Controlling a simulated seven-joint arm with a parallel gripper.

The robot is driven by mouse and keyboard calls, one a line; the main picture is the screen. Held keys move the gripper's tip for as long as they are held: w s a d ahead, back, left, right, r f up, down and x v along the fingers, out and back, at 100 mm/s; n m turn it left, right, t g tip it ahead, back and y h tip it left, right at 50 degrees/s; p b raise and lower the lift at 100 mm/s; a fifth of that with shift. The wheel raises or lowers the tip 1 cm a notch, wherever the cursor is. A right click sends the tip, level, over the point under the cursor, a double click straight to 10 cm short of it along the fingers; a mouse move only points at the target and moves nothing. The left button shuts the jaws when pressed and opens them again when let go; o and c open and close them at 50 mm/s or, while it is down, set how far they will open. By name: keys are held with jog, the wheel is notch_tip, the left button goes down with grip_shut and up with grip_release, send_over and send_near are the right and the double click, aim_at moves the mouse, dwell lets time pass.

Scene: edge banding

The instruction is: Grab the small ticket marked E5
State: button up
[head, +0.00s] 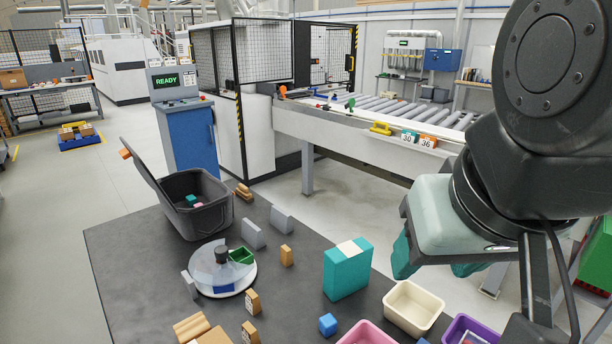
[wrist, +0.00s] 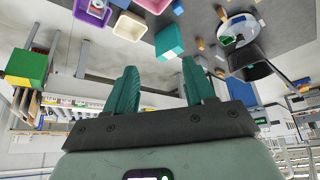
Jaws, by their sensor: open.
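No ticket with a readable E5 shows in either view. A small pale piece, possibly a ticket, lies in the purple bin (head: 448,331) at the front edge of the head view. The purple bin also shows in the wrist view (wrist: 82,14). My gripper (head: 434,266) is open and empty, with teal fingers apart, above the table's right side. It also shows in the wrist view (wrist: 158,68).
A teal box (head: 347,272), cream bin (head: 412,308), pink bin (head: 366,334) and blue cube (head: 328,324) stand near the front. A grey lidded bin (head: 205,215) and round turntable (head: 222,291) stand to the left. The table's left part is clear.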

jog(key=w+a+f+n+t, duration=0.1)
jog(key=w+a+f+n, duration=0.1)
jog(key=w+f, duration=0.5)
jog(key=w+a+f+n+t, duration=0.1)
jog(key=w+a+f+n, duration=0.15)
jog(key=w, duration=0.85)
jog(key=w+a+f+n+t+y, duration=0.1)
jog(key=w+a+f+y, duration=0.15)
jog(key=f, duration=0.35)
jog(key=w+a+f+n+y, duration=0.1)
jog(key=w+a+f+n, duration=0.1)
jog(key=a+f, duration=0.3)
jog(key=n+y, duration=0.2)
jog(key=y, duration=0.4)
send_near(254, 333)
jog(key=shift+w+a+f+t, duration=0.2)
jog(key=shift+a+t, duration=0.1)
jog(key=shift+a, duration=0.25)
jog(key=shift+a+f, duration=0.15)
jog(key=shift+a, duration=0.05)
jog(key=shift+m+y, duration=0.25)
jog(key=x, duration=0.4)
jog(key=shift+w+a+f, duration=0.15)
jog(key=shift+w+a, duration=0.05)
jog(key=shift+d+x, duration=0.25)
jog(key=shift+x, duration=2.6)
